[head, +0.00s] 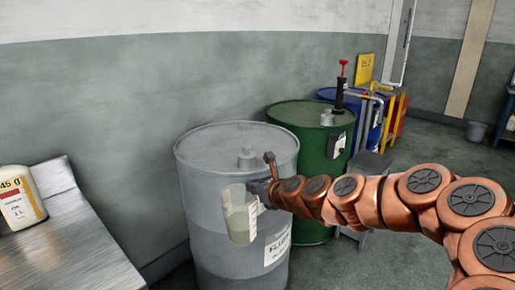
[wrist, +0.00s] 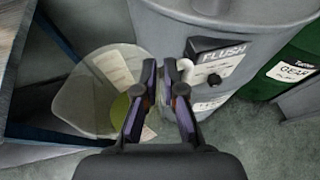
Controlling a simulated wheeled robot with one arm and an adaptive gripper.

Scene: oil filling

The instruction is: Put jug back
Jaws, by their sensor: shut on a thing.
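A translucent jug (head: 239,215) with pale liquid in its lower part hangs in front of the grey drum (head: 215,165). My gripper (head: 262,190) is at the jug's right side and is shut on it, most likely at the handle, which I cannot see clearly. In the wrist view the jug (wrist: 85,95) is left of the gripper (wrist: 167,70), with its wide mouth and some yellow-green liquid showing. The jug is held above the floor and looks roughly upright. Whether it touches the drum is unclear.
A metal table (head: 80,250) with a white bottle (head: 20,198) stands at the left. A green drum (head: 290,120) with a red-handled pump (head: 341,85) and a blue drum (head: 375,125) stand behind the grey one. A grey stool (head: 370,165) is beside the green drum. Floor is open at right.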

